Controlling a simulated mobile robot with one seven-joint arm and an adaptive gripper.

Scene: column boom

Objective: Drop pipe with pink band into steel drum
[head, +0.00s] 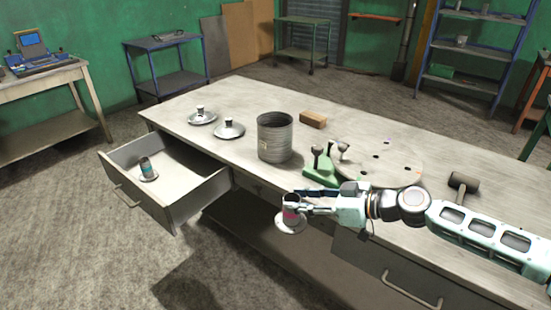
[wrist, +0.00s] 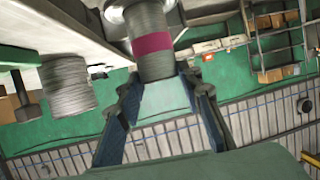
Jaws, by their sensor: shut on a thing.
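The pipe with the pink band (head: 291,213) is a short grey pipe with a wide round flange at its lower end. My gripper (head: 303,204) is shut on it and holds it upright, just off the table's front edge. In the wrist view the pipe (wrist: 150,62) and its pink band stand between the fingers of my gripper (wrist: 165,88). The steel drum (head: 275,140) is a ribbed grey open-topped cylinder on the table, behind and a little left of the held pipe. The drum (wrist: 68,88) also shows at left in the wrist view.
A wooden block (head: 312,120), a green stand (head: 322,172), a round plate with holes (head: 385,165) and a mallet (head: 463,183) lie to the right. An open drawer (head: 190,190) holds a teal-banded pipe (head: 147,168).

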